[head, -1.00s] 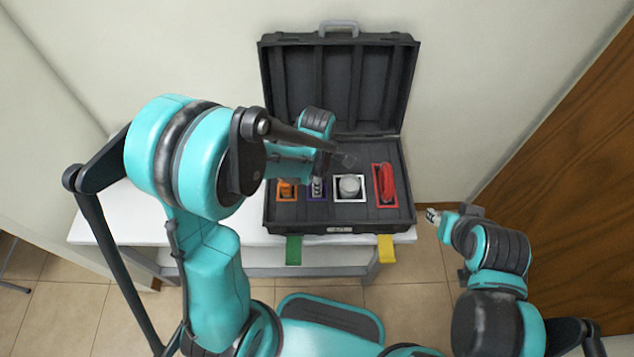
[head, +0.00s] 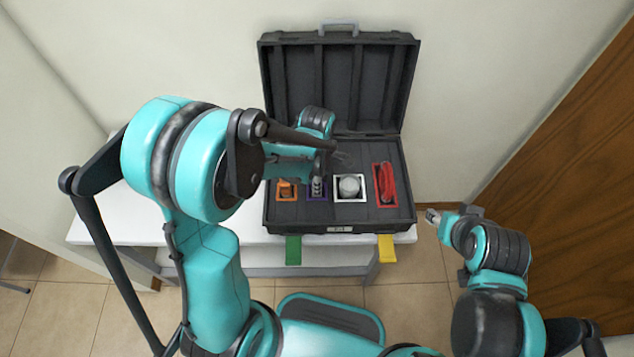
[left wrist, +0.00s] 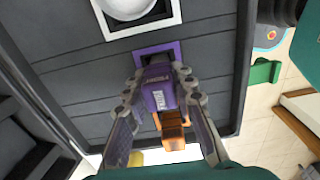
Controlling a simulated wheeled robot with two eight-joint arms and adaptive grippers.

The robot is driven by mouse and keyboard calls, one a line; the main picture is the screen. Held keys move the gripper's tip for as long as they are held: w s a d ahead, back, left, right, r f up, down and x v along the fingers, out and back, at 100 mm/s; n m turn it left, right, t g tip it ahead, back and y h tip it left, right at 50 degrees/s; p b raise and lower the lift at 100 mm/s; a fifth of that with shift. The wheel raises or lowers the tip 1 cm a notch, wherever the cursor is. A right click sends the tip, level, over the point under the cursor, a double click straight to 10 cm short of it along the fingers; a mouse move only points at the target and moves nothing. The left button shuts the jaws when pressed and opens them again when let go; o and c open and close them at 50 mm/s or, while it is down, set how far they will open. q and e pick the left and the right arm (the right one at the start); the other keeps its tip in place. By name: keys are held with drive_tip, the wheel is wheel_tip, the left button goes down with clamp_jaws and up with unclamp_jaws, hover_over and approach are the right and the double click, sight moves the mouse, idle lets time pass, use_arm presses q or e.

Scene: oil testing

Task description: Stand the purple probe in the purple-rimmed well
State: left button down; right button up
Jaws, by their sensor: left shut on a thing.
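The purple probe (left wrist: 158,88) is between the fingers of my left gripper (left wrist: 158,98), which is shut on it. In the left wrist view the purple-rimmed well (left wrist: 173,50) lies just beyond the probe, and the probe covers part of its near side. Whether the probe's lower end is inside the well is hidden. In the head view my left gripper (head: 317,186) is at the purple-rimmed well (head: 309,197), small and partly hidden by my arm. My right gripper (head: 432,216) is off to the right of the case, with its fingers too small to judge.
The open black case (head: 400,217) sits on a white table (head: 190,226). Next to the purple well are an orange probe (left wrist: 172,132), a white round item (head: 349,186) in a white-rimmed well, and red leads (head: 387,182). The case lid (head: 337,85) stands up behind.

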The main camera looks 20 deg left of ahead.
use_arm(q)
drive_tip(key=shift+f+b, duration=0.55)
drive_tip(key=shift+f, duration=0.05)
drive_tip(key=c, duration=1.5)
unclamp_jaws()
drive_tip(key=shift+c, duration=0.2)
drive_tip(key=shift+r, duration=0.15)
wheel_tip(320, 180, up, 11)
drive_tip(key=p, duration=0.8)
